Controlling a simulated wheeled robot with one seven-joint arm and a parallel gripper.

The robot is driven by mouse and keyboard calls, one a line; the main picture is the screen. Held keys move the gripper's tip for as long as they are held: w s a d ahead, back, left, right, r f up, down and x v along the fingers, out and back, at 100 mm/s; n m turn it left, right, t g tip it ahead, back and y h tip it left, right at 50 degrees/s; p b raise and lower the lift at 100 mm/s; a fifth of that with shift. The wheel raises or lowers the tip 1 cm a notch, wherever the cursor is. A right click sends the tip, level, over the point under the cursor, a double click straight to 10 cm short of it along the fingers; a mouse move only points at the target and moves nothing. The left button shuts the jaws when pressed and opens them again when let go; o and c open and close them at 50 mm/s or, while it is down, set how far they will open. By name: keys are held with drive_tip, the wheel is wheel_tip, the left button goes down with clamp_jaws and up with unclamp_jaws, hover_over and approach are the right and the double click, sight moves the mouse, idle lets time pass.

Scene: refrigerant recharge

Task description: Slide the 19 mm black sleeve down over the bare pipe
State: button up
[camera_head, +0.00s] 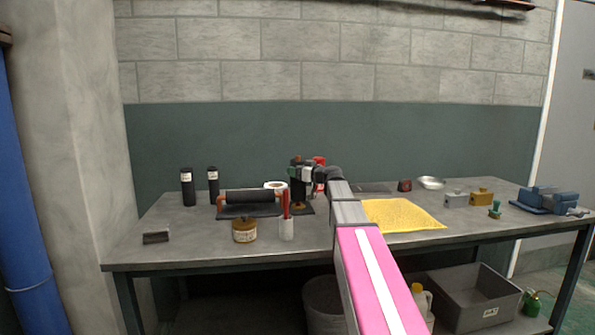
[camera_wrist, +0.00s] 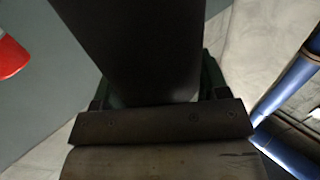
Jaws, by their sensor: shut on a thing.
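My gripper (camera_head: 306,172) is over the middle of the bench, at the far end of my arm. It is shut on a black sleeve (camera_head: 297,190), which looks upright above a dark base plate (camera_head: 307,209). In the wrist view the black sleeve (camera_wrist: 140,40) fills the space between the fingers. A small brownish bit shows below the sleeve, perhaps the bare pipe; I cannot tell how far the sleeve is around it. Two other black sleeves with white labels, a taller one (camera_head: 187,188) and a shorter one (camera_head: 213,183), stand at the back left.
A yellow cloth (camera_head: 401,215) lies to the right, with a blue vise (camera_head: 545,200) beyond. The front left bench is mostly clear.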

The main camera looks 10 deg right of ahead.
drive_tip(key=shift+f, duration=1.25)
drive_tip(key=o, duration=1)
